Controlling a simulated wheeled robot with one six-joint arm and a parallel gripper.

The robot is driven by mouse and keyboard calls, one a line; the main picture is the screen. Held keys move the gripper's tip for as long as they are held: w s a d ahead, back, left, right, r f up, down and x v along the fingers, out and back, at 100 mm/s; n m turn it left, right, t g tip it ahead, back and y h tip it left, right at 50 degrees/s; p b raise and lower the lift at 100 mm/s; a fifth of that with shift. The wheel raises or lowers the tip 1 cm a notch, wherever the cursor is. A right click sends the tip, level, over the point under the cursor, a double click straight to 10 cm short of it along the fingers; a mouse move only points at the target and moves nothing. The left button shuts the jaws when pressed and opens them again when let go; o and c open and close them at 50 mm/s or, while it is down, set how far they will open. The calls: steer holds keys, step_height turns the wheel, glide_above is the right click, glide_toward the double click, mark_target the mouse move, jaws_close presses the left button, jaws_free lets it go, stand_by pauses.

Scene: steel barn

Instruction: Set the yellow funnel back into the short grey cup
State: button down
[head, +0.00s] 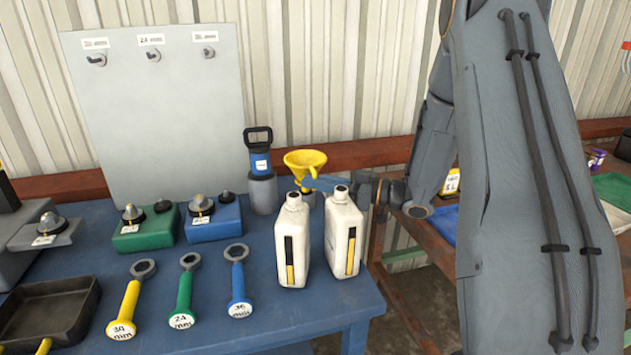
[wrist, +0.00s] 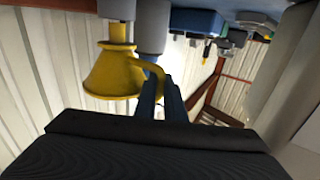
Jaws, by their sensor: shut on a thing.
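The yellow funnel (head: 305,158) is upright, wide mouth up, behind the white bottles in the head view. It shows upside down in the wrist view (wrist: 112,76), with its stem toward the short grey cup (wrist: 117,9). I cannot tell whether the stem's tip is inside the cup or just above it. In the head view the cup (head: 307,198) is mostly hidden by the bottles and my gripper. My gripper (head: 312,182) reaches in from the right, its blue fingers (wrist: 158,92) shut on the funnel's side handle.
Two white bottles (head: 291,240) (head: 343,235) stand close in front of the cup. A taller grey cup (head: 263,195) holding a blue, black-handled tool (head: 259,157) stands left of the funnel. Wrenches (head: 238,282) and green and blue blocks (head: 145,232) (head: 212,222) lie further left.

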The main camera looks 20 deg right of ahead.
steer(key=shift+f, duration=0.6)
steer(key=shift+f+b, duration=0.35)
steer(key=shift+b, duration=0.05)
steer(key=shift+f+b, duration=0.35)
steer(key=shift+f, duration=0.45)
steer(key=c, duration=1.8)
jaws_free()
steer(key=shift+o, duration=0.2)
steer(key=b+v, duration=0.1)
steer(key=v, duration=0.7)
steer(key=shift+b, duration=0.4)
steer(key=shift+a+r, duration=0.1)
